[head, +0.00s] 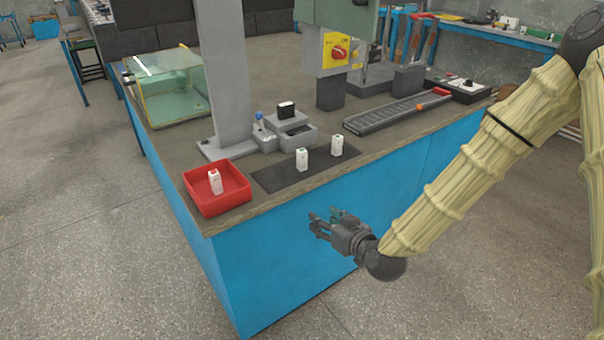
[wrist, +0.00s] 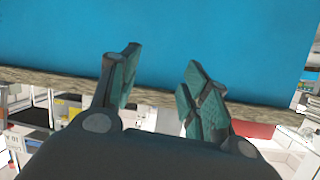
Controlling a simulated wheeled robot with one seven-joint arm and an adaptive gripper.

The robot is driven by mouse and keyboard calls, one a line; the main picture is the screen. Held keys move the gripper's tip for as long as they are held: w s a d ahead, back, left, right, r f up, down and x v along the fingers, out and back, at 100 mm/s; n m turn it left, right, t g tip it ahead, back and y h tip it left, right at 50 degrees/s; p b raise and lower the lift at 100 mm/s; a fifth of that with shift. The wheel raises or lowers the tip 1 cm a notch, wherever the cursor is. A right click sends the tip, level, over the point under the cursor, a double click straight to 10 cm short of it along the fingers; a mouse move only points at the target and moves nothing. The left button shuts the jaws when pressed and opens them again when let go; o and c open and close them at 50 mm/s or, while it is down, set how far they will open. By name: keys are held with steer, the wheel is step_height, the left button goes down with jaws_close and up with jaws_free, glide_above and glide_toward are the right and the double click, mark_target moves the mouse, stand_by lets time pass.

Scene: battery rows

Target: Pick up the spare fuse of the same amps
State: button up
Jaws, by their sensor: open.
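Two small white fuses stand upright on a dark mat (head: 277,178) near the bench's front edge: a left fuse (head: 302,160) and a right fuse (head: 337,146). A third white fuse (head: 214,182) stands in a red tray (head: 222,205) at the bench's front left corner. Their amp markings are too small to read. My gripper (head: 322,222) is open and empty, in front of the blue bench side and below the top, apart from all fuses. In the wrist view its fingers (wrist: 160,85) are spread, with the blue bench panel beyond.
The bench (head: 300,260) has a blue side and a brown top edge. A grey machine column (head: 222,80) and a small grey block with a black piece (head: 287,110) stand behind the mat. A glass tank (head: 168,88) is at the back left, a grey conveyor (head: 397,112) at the right.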

mark_target(304, 154)
steer(key=w+a+r+t, duration=0.1)
steer(key=w+r, duration=0.2)
steer(key=r, duration=0.1)
steer(key=w+a+r+n+t+y+b, duration=0.1)
steer(key=w+r, duration=0.2)
steer(key=r, duration=0.1)
steer(key=w+a+r+t+b, duration=0.1)
steer(key=w+a+r, duration=0.1)
steer(key=w+r, duration=0.1)
steer(key=shift+w+r+n+y, duration=0.1)
steer(key=shift+r+n+y, duration=0.25)
steer(key=shift+r, duration=0.35)
steer(key=x, duration=0.3)
steer(key=b+x, duration=0.1)
steer(key=shift+w+d+f, duration=0.1)
steer(key=shift+w+f, duration=0.1)
steer(key=shift+w, duration=0.3)
steer(key=shift+w+a+r, duration=0.1)
steer(key=shift+w+a, duration=0.2)
steer(key=shift+w, duration=0.15)
steer(key=shift+c, duration=0.2)
jaws_close()
